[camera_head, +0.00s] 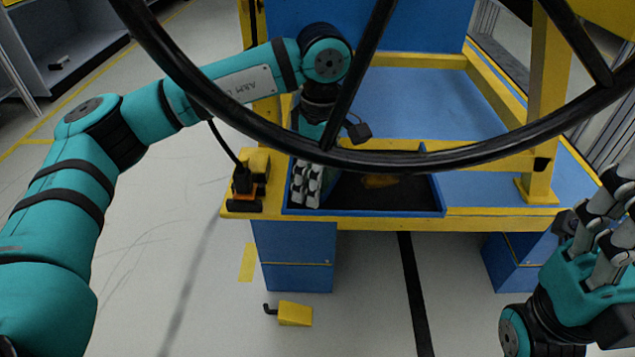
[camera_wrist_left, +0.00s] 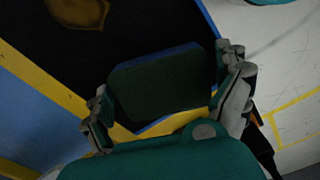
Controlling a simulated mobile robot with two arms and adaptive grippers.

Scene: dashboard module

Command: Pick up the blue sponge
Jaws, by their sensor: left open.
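A block with a dark green face and a blue edge (camera_wrist_left: 165,88), which looks like the blue sponge, shows in the left wrist view. It lies between the spread fingers of my left gripper (camera_wrist_left: 166,95), with gaps at its sides. In the head view my left gripper (camera_head: 306,184) points down into the left end of a blue-rimmed, dark tray (camera_head: 437,196). The sponge cannot be made out there, behind the hand. My right gripper (camera_head: 598,235) is raised at the right edge, away from the tray, and its opening is unclear.
A brown-orange item (camera_head: 380,181) lies in the tray. A black steering wheel (camera_head: 400,163) crosses in front of the tray and my left arm. A yellow-and-black tool (camera_head: 250,180) stands left of the tray. A yellow post (camera_head: 545,110) rises at the right. A yellow object (camera_head: 295,313) lies on the floor.

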